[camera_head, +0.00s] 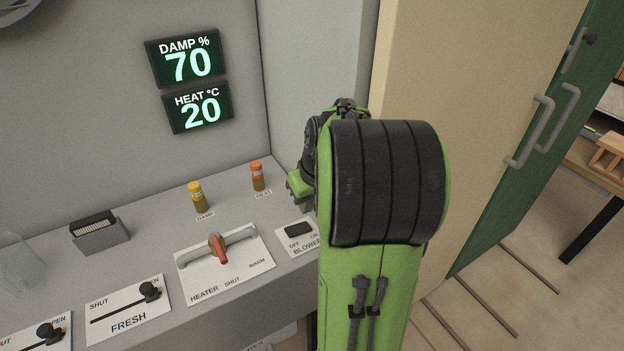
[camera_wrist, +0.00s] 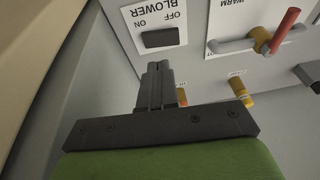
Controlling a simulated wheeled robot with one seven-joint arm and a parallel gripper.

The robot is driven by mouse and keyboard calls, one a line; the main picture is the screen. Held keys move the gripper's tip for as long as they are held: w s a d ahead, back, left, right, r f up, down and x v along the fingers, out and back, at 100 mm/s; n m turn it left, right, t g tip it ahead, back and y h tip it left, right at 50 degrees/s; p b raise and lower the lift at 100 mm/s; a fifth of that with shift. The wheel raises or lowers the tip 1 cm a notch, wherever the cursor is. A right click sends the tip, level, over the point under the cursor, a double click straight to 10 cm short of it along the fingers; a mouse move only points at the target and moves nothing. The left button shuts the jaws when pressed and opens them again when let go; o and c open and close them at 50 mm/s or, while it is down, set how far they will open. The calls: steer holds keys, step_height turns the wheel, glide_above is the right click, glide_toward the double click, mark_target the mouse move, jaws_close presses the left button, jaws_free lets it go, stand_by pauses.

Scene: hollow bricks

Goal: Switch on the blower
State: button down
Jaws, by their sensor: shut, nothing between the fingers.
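The blower switch (camera_head: 298,230) is a black rocker on a white plate marked OFF, ON and BLOWER, on the grey counter. In the wrist view the switch (camera_wrist: 160,37) shows upside down at the top. I cannot tell which side of it is pressed. My gripper (camera_wrist: 157,67) has its dark fingers together and empty. Their tips show just below the switch in the wrist picture; touching is not visible. In the head view my green and black arm stands just right of the plate and hides most of the gripper.
The heater lever (camera_head: 218,249) with its red knob is left of the switch. The FRESH slider (camera_head: 149,291) is farther left. Yellow (camera_head: 197,197) and orange (camera_head: 257,176) vials stand behind. Wall displays read damp 70 (camera_head: 187,59) and heat 20 (camera_head: 198,108). A beige panel (camera_head: 480,90) rises at right.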

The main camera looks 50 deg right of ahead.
steer(key=p+v, duration=0.1)
steer(key=v, duration=0.6)
steer(key=shift+p, duration=0.35)
steer(key=shift+a+r, duration=0.1)
steer(key=s+a+r+n, duration=0.15)
steer(key=a+r, duration=0.25)
steer(key=a, duration=0.7)
steer(key=s+a+n+t+p, duration=0.2)
steer(key=s+a, duration=0.7)
steer(key=a, duration=0.1)
steer(key=shift+a+f, duration=0.25)
steer(key=shift+f, duration=0.05)
